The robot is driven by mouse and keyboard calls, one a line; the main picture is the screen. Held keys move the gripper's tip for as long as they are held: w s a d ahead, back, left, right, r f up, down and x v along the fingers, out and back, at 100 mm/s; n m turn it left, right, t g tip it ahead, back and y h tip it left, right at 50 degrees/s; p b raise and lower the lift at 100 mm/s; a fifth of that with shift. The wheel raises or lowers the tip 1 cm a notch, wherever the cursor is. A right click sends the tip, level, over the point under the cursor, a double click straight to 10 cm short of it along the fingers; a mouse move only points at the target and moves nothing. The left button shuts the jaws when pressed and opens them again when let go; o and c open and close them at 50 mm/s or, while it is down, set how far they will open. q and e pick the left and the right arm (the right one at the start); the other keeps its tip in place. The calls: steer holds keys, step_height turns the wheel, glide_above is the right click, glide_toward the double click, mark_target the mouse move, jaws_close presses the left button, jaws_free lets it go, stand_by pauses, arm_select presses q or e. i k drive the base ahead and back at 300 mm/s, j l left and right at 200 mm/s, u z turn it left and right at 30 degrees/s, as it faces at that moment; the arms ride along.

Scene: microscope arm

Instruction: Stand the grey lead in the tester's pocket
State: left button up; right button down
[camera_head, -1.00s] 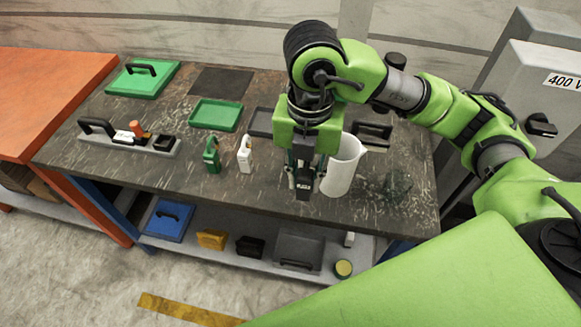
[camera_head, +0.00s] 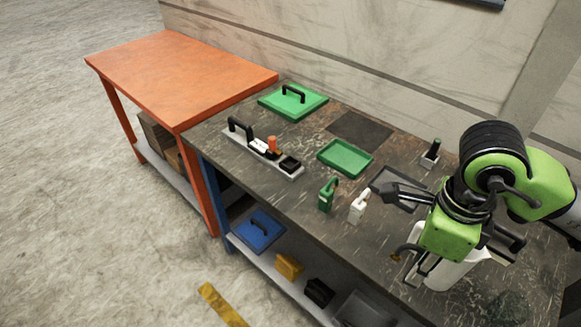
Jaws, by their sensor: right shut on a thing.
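The tester appears to be the long grey base (camera_head: 283,168) with a black handle at the table's left. An orange piece (camera_head: 272,145) stands on it near a white part, and a black pocket-like block (camera_head: 290,164) sits at its right end. My left gripper is not in view.
A green piece (camera_head: 327,196) and a white piece (camera_head: 358,206) stand between tester and gripper. The white jug (camera_head: 452,272) is close to my gripper.

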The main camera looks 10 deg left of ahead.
mark_target(294, 163)
steer(key=i+u, duration=0.15)
steer(key=u, duration=1)
steer(key=i+l+u, duration=0.1)
steer(key=i+l, duration=0.35)
steer(key=l, duration=0.1)
